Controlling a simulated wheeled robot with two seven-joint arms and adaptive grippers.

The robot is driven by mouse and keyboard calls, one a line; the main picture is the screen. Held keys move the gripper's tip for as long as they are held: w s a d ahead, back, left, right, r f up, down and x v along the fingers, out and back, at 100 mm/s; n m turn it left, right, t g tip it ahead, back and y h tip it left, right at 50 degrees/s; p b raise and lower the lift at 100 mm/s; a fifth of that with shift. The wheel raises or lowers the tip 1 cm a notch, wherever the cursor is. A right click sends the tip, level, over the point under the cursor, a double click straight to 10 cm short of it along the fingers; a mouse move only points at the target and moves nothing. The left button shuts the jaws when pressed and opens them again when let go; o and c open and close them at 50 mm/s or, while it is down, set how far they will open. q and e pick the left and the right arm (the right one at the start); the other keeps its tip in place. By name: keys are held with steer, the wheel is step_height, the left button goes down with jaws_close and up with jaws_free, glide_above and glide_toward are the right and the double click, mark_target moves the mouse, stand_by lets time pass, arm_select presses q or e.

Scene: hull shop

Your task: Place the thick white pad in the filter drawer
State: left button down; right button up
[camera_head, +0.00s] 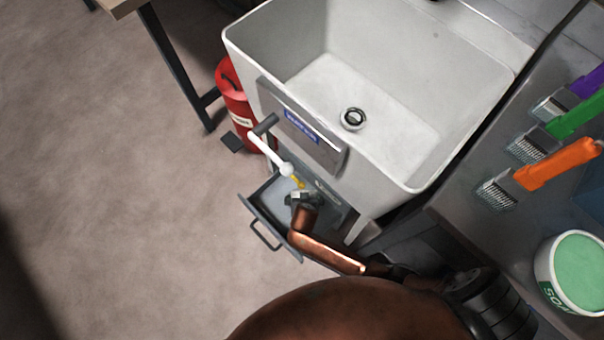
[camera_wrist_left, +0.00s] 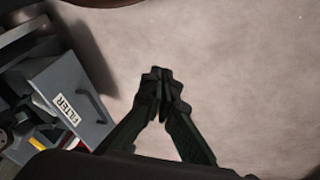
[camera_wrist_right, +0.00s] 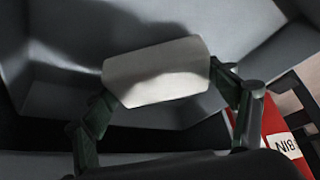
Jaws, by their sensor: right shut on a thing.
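The thick white pad (camera_wrist_right: 157,72) is between the fingers of my right gripper (camera_wrist_right: 168,95) in the right wrist view. Grey drawer walls are around and behind it; I cannot tell whether it touches the drawer floor. The filter drawer (camera_head: 255,216) is pulled open below the sink in the head view, and my right gripper (camera_head: 301,198) is over its right part. The pad cannot be made out there. The left wrist view shows the drawer's front (camera_wrist_left: 72,92) with a FILTER label. My left gripper (camera_wrist_left: 161,88) is shut and empty over the floor, apart from the drawer.
The white sink (camera_head: 385,150) stands above the drawer. A white pipe with a grey handle (camera_head: 268,152) sticks out over the drawer's back left. A red bin (camera_head: 236,103) is beside the sink. Brushes (camera_head: 550,165) and a soap tub (camera_head: 578,272) are on the right. The left floor is clear.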

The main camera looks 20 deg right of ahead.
steer(key=shift+w+d+f, duration=0.1)
steer(key=shift+w+f, duration=0.2)
steer(key=shift+f, duration=0.1)
step_height(320, 180, down, 3)
steer(key=shift+w+b, duration=0.1)
steer(key=shift+b, duration=1)
steer(key=shift+f, duration=0.2)
arm_select(q)
steer(key=w+d+f+t, duration=0.2)
steer(key=w+f, duration=0.1)
steer(key=shift+w+d+f+h, duration=0.2)
steer(key=shift+f+h, duration=0.1)
steer(key=shift+h, duration=0.1)
arm_select(e)
steer(key=shift+r, duration=0.15)
steer(key=shift+f, duration=0.2)
arm_select(q)
steer(key=shift+f, duration=0.2)
arm_select(e)
steer(key=o, duration=1)
